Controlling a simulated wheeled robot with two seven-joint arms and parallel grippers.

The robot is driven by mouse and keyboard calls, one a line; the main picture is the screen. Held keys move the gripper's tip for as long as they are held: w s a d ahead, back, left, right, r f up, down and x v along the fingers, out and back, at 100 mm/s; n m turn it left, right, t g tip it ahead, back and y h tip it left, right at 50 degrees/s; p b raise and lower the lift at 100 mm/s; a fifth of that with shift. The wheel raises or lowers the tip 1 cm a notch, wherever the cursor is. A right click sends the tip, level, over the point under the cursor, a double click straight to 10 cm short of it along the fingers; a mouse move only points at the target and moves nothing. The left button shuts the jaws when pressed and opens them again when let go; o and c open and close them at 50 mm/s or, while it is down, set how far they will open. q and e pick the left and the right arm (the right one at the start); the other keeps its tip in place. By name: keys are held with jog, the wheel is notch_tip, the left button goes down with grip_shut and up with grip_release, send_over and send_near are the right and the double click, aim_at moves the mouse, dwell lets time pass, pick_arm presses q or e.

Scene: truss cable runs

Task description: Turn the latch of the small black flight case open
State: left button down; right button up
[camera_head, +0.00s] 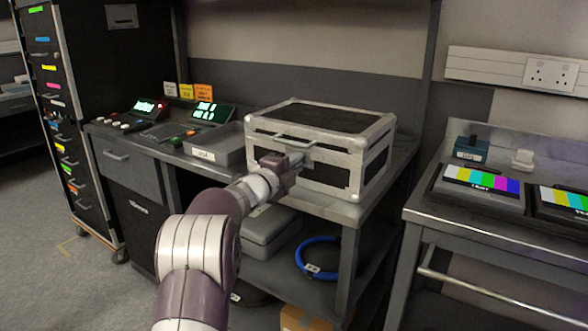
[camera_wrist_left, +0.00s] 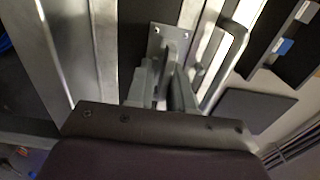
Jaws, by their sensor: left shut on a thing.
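The small black flight case (camera_head: 325,117) stands closed on the grey bench, with silver metal edges and a handle (camera_head: 294,141) on its front. My left gripper (camera_head: 293,160) is at the front face of the case, below the handle. In the left wrist view, a grey latch plate with screws (camera_wrist_left: 172,40) lies on the case front. The fingers of my left gripper (camera_wrist_left: 168,85) are shut on the latch there. The fingers hide most of the gripped part, so its turn angle is hard to tell. My right gripper is in neither view.
A labelled grey tray (camera_head: 218,148) and a lit control desk (camera_head: 150,118) are left of the case. A grey box (camera_head: 268,228) and a blue cable coil (camera_head: 301,262) are on the shelf below. A second table (camera_head: 450,213) with colour-bar screens stands at right.

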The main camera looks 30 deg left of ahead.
pick_arm(q)
jog(key=shift+r, duration=0.7)
jog(key=c, duration=1.2)
grip_release()
jog(key=shift+c, duration=0.2)
jog(key=shift+f, duration=0.15)
jog(key=shift+f, duration=0.25)
jog(key=s+a, duration=0.1)
jog(key=s, duration=1.1)
jog(key=shift+s+p, duration=0.35)
jog(key=shift+p, duration=0.05)
